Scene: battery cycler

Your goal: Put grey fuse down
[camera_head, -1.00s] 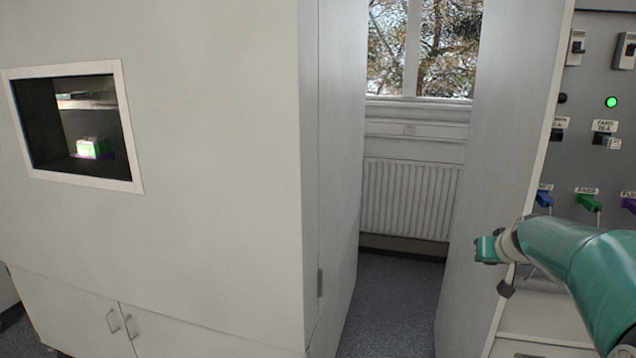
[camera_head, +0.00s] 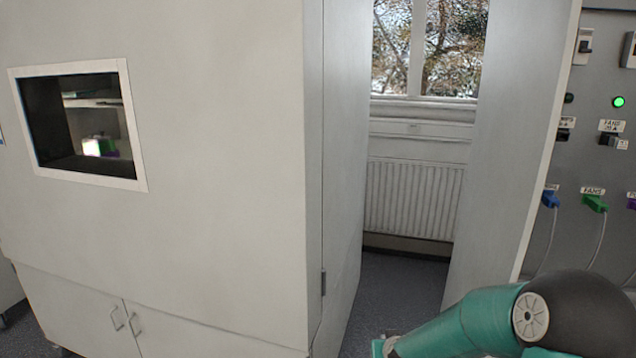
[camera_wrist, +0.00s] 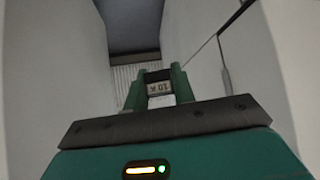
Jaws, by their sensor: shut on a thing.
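In the wrist view, my gripper (camera_wrist: 158,82) is shut on a small grey fuse (camera_wrist: 159,89). The fuse sits between the two green fingers and bears a pale label that looks like "10 A", upside down. The gripper is held in the air, with pale walls either side and the radiator behind it. In the head view my arm is at the bottom right, and the fuse does not show there.
A control panel (camera_head: 578,165) with a lit green lamp (camera_head: 618,102), blue plug (camera_head: 550,199) and green plug (camera_head: 594,203) stands right. A large pale cabinet (camera_head: 230,180) with a window fills the left. A gap with clear floor (camera_head: 392,280) leads to a radiator (camera_head: 412,198).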

